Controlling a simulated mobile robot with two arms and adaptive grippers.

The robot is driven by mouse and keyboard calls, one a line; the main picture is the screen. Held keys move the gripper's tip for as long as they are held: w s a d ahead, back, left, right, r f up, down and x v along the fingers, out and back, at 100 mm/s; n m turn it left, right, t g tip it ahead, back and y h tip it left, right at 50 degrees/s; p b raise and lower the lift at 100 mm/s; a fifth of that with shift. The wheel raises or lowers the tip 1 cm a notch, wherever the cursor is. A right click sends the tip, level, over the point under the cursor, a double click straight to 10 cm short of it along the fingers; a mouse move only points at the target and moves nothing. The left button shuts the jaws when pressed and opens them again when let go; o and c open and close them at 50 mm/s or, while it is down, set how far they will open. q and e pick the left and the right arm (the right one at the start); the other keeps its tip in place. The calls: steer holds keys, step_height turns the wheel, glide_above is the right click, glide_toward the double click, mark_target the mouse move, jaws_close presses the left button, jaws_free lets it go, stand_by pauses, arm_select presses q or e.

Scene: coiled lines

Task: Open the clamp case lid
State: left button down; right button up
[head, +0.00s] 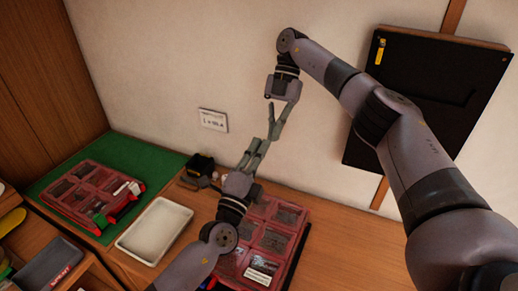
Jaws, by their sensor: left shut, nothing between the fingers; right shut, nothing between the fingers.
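Two red cases with clear compartmented lids are in the head view; I cannot read which one is the clamp case. One red case (90,193) lies on the green mat at the left, its lid looking shut. The other red case (273,240) lies on the wooden top at the centre, its lid also looking down. My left arm hides its left part. My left gripper (254,157) is shut and empty, above the back edge of the centre case. My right gripper (270,137) is shut and empty, pointing down, its tips overlapping the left fingers in the picture.
A white tray (155,229) stands between the cases. A small black object (199,167) is behind it near the wall. A dark grey bin (50,262) is at lower left. A black panel (425,95) hangs on the wall. The wooden top (345,240) is clear at right.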

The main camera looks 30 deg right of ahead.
steer(key=o, duration=1.9)
